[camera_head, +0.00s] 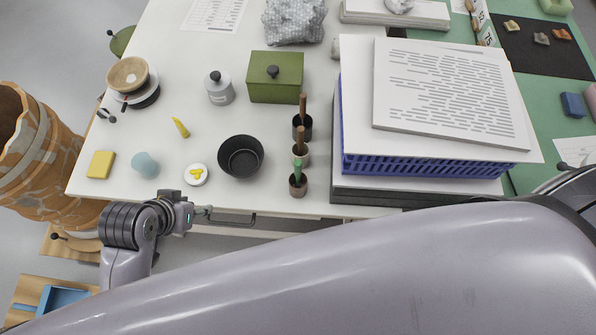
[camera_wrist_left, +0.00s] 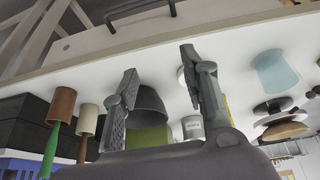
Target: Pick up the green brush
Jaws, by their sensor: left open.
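The green brush (camera_head: 298,172) stands handle up in a small brown cup (camera_head: 298,187) near the table's front edge. In the left wrist view, where the scene looks upside down, its green handle (camera_wrist_left: 49,148) points down from the brown cup (camera_wrist_left: 62,104) at the left. My left gripper (camera_head: 208,210) is at the front edge of the table, left of the brush and apart from it. In the left wrist view its two fingers (camera_wrist_left: 160,65) are spread with nothing between them. My right gripper is not in view.
Two more cups with brown-handled tools (camera_head: 300,148) stand behind the brush. A black pot (camera_head: 240,157) is to its left. A blue crate (camera_head: 400,168) under papers stands close on its right. A drawer handle (camera_head: 235,219) is below the table edge.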

